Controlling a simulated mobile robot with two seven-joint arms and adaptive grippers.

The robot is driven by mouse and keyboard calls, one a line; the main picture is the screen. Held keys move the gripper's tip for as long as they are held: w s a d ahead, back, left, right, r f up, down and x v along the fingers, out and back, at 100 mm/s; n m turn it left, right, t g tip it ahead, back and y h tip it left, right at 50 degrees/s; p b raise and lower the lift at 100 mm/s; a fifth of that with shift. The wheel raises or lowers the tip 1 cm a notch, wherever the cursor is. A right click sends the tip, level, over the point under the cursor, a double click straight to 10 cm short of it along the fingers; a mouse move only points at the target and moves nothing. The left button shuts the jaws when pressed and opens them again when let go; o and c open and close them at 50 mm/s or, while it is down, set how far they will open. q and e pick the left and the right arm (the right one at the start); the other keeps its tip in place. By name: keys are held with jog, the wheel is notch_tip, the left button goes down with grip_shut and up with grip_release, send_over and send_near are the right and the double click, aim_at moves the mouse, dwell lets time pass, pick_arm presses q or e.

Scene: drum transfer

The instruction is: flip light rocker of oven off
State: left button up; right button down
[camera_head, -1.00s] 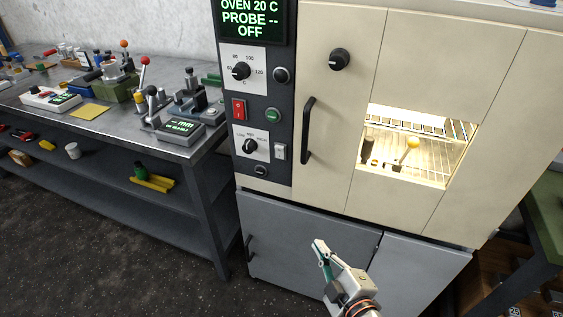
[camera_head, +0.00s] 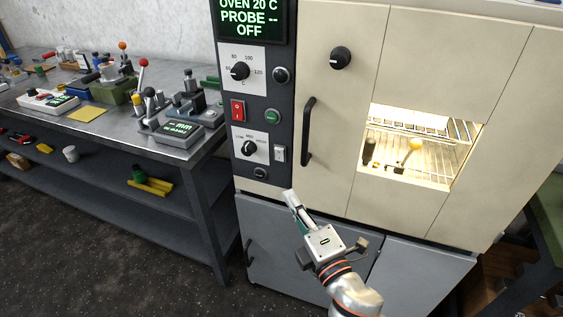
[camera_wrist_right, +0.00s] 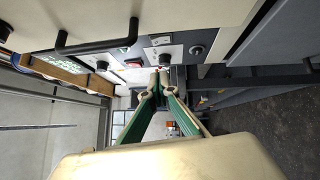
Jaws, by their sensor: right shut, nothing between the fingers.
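The oven (camera_head: 343,184) is a cream cabinet with a dark control panel on its left. A small pale rocker (camera_head: 280,154), which looks like the light rocker, sits low on the panel beside the mode knob (camera_head: 249,148). A small pale patch in the right wrist view (camera_wrist_right: 161,41) appears to be the same rocker. The oven window (camera_head: 412,146) glows, lit inside. My right gripper (camera_head: 291,194) is shut and empty, below the rocker and apart from it. Its fingertips meet in the right wrist view (camera_wrist_right: 159,75). My left gripper is not in view.
A red rocker (camera_head: 238,110) sits higher on the panel, beside a green button (camera_head: 272,116). A black vertical door handle (camera_head: 308,132) stands right of the pale rocker. A metal workbench (camera_head: 100,124) with tools stands at the left. The floor before it is clear.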

send_near(275, 152)
jog(key=w+a, duration=0.2)
jog(key=a, duration=0.2)
jog(key=w, duration=0.1)
jog(key=w+d, duration=0.1)
jog(key=w+r, duration=0.1)
jog(key=shift+w+d, duration=0.15)
jog(key=shift+d, duration=0.15)
